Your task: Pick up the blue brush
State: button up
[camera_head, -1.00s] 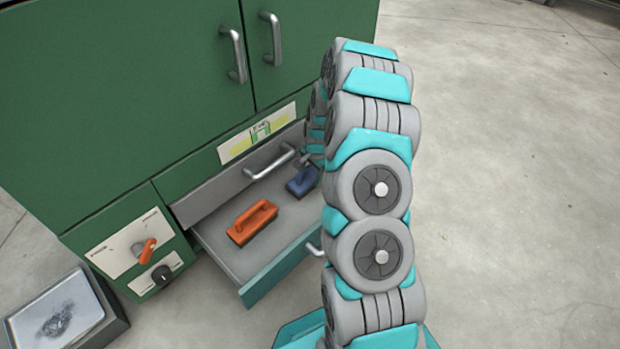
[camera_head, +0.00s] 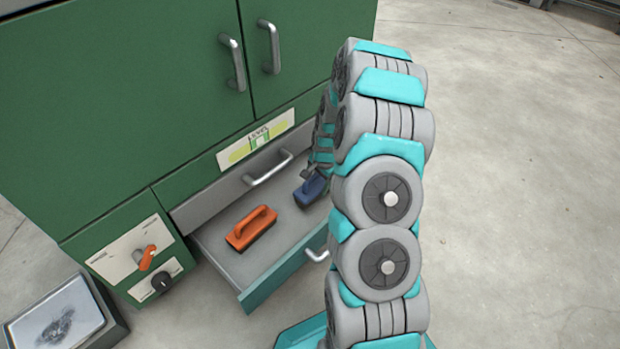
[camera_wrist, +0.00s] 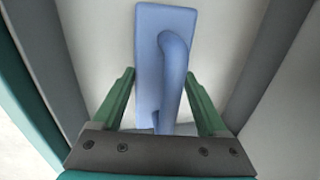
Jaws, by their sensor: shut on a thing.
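The blue brush (camera_head: 311,190) is at the right end of the open drawer (camera_head: 215,253) in the head view. It looks slightly tilted there, and I cannot tell whether it is clear of the drawer floor. In the wrist view the brush (camera_wrist: 152,60) shows its flat back and raised handle, running lengthwise between the green fingers. My gripper (camera_wrist: 160,76) is shut on the blue brush. In the head view only a small part of my gripper (camera_head: 309,172) shows above the brush; my arm hides the rest.
An orange brush (camera_head: 251,228) lies in the drawer to the left of the blue one. The green cabinet (camera_head: 120,90) rises behind, with a drawer handle (camera_head: 268,168) close by. A control panel (camera_head: 135,255) and a grey box (camera_head: 60,318) stand at left. Open floor lies right.

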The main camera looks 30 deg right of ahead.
notch_tip(320, 180, up, 14)
jog(key=p, duration=0.1)
jog(key=shift+s, duration=0.25)
jog(key=shift+d+f, duration=0.1)
